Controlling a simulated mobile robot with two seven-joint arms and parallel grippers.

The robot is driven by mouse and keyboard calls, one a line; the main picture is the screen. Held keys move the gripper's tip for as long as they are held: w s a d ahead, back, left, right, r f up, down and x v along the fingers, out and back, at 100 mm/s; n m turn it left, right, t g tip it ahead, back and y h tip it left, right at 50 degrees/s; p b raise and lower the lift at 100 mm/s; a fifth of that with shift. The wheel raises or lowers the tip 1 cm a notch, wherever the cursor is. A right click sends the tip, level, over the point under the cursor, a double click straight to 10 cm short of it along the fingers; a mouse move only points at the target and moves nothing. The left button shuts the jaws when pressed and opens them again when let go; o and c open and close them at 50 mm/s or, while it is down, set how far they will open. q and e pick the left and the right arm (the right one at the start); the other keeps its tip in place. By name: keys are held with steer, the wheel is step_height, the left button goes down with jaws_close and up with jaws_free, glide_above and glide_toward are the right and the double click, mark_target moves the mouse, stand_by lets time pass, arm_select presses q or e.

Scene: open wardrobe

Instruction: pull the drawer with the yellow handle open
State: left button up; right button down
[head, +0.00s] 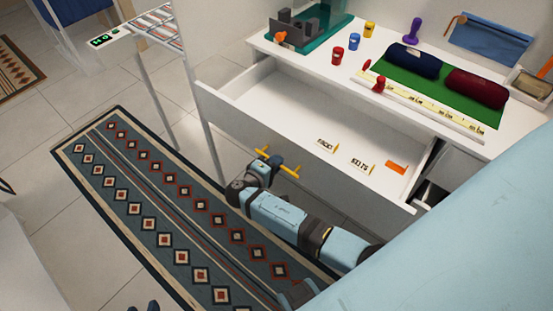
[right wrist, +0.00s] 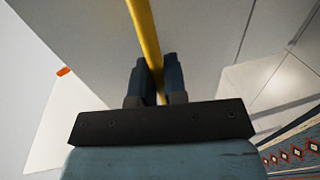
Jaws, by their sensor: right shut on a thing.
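The white drawer (head: 232,112) stands pulled out from the white unit, and its inside shows from above. Its yellow bar handle (head: 290,171) is on the front panel. My right gripper (head: 270,163) is at the handle, in front of the drawer. In the right wrist view, the two dark fingers of my right gripper (right wrist: 156,80) are shut on the yellow handle (right wrist: 145,32), one on each side of it. Two dark tips at the bottom edge of the head view look like my left gripper (head: 144,306); the rest is cut off.
Small labels and an orange piece (head: 397,167) lie in the drawer. The top (head: 235,40) above it holds cups, a purple stamp (head: 413,30), rolled cloths on a green mat (head: 410,92) and a teal tray (head: 318,35). A patterned rug (head: 150,190) covers the floor in front.

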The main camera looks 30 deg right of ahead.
steer(key=c, duration=1.2)
jaws_free()
arm_select(q)
steer(key=shift+a+f, duration=0.1)
steer(key=shift+a, duration=0.1)
